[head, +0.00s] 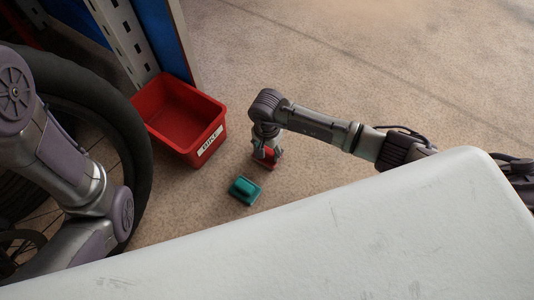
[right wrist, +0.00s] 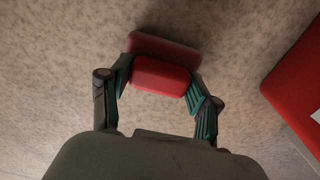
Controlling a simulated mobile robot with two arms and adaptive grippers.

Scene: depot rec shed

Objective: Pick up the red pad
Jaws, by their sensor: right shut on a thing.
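The red pad (right wrist: 160,76) shows in the right wrist view between the fingers of my right gripper (right wrist: 161,84), which is shut on its raised upper part. In the head view the red pad (head: 265,158) is mostly hidden under my right gripper (head: 266,150), just above or on the floor; I cannot tell which. My left arm comes in at the left of the head view, but its gripper is not in view.
An empty red bin (head: 180,118) labelled "BIKE" stands left of the right gripper, by a blue and metal rack. A teal pad (head: 244,190) lies on the floor nearby. A bicycle wheel (head: 140,150) is at left. The white surface in front is mine or a table; I cannot tell.

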